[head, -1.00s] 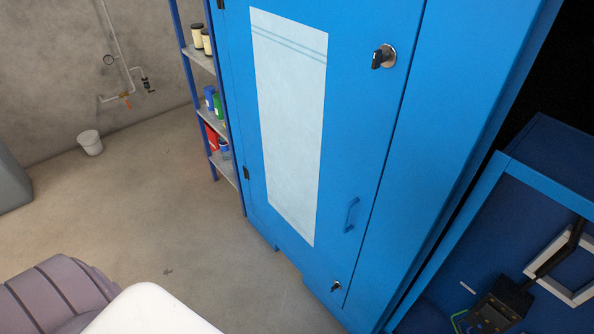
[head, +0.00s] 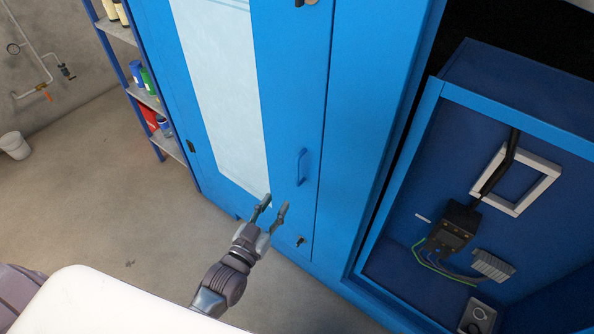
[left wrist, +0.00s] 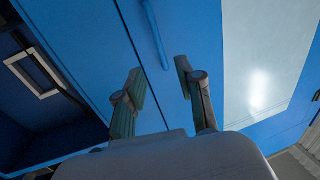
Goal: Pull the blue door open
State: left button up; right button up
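The blue door (head: 290,95) of a tall cabinet stands shut, with a long pale panel (head: 215,85) on it. Its blue bar handle (head: 302,167) is on the right part of the door, with a small lock (head: 300,241) below it. My left gripper (head: 273,208) is open and empty, just below and left of the handle in the head view. In the left wrist view the two fingers (left wrist: 158,80) stand apart, and the handle (left wrist: 156,35) shows beyond them, not touched. My right gripper is not in view.
An open blue electrical box (head: 400,190) with a black device (head: 455,232) and cables stands right of the cabinet. A shelf with cans and bottles (head: 165,143) is at the left. A white bucket (head: 14,145) stands on the otherwise clear floor.

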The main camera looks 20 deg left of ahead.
aim_at(296, 173)
pick_arm(q)
jog(key=w, duration=0.4)
jog(key=w+d, duration=0.1)
jog(key=w, duration=0.3)
jog(key=w+d, duration=0.1)
jog(key=w, duration=0.3)
jog(key=shift+w, duration=0.3)
jog(key=shift+c, duration=0.3)
jog(key=shift+f, duration=0.1)
grip_shut()
